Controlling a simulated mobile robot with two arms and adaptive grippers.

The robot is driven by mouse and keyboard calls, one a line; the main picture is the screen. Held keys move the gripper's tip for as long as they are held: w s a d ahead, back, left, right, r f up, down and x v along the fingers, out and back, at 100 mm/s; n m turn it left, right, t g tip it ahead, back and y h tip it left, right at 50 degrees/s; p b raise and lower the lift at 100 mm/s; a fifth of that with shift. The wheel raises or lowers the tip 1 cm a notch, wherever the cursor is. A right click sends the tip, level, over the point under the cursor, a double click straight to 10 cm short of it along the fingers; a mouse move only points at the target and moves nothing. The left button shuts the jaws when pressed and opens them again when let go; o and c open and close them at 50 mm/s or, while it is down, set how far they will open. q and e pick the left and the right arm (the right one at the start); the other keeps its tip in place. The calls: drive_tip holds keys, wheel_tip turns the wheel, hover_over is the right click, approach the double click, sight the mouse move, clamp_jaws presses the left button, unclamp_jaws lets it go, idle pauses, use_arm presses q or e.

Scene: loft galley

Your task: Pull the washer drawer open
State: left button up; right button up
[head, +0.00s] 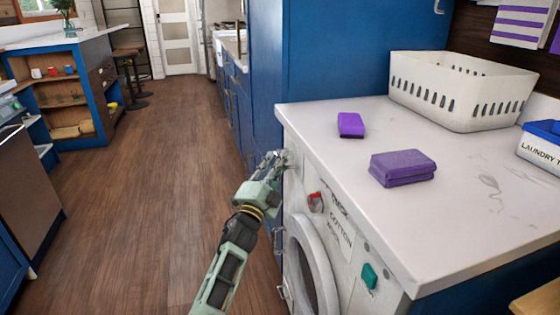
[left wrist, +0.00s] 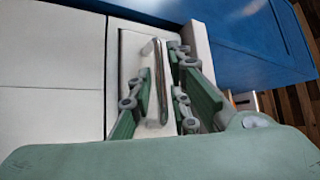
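The white washer (head: 325,225) stands under the counter, with a round door below and a red knob on its front. Its drawer front (left wrist: 130,50) shows in the left wrist view as a pale panel with a metal bar handle (left wrist: 161,80). My left gripper (head: 281,160) is at the washer's upper far corner in the head view and covers most of the drawer there. In the left wrist view the gripper (left wrist: 160,98) is open, with its fingers on either side of the handle and gaps between. I cannot tell if the drawer is fully closed. My right gripper is not in view.
On the white counter (head: 330,115) lie a small purple block (head: 351,124), a larger purple block (head: 402,167) and a white basket (head: 462,90). A blue cabinet (head: 325,45) rises beyond the washer. The wooden floor (head: 150,190) to the left is clear.

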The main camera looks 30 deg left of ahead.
use_arm(q)
drive_tip(key=shift+x, duration=0.8)
drive_tip(key=shift+c, duration=0.5)
clamp_jaws()
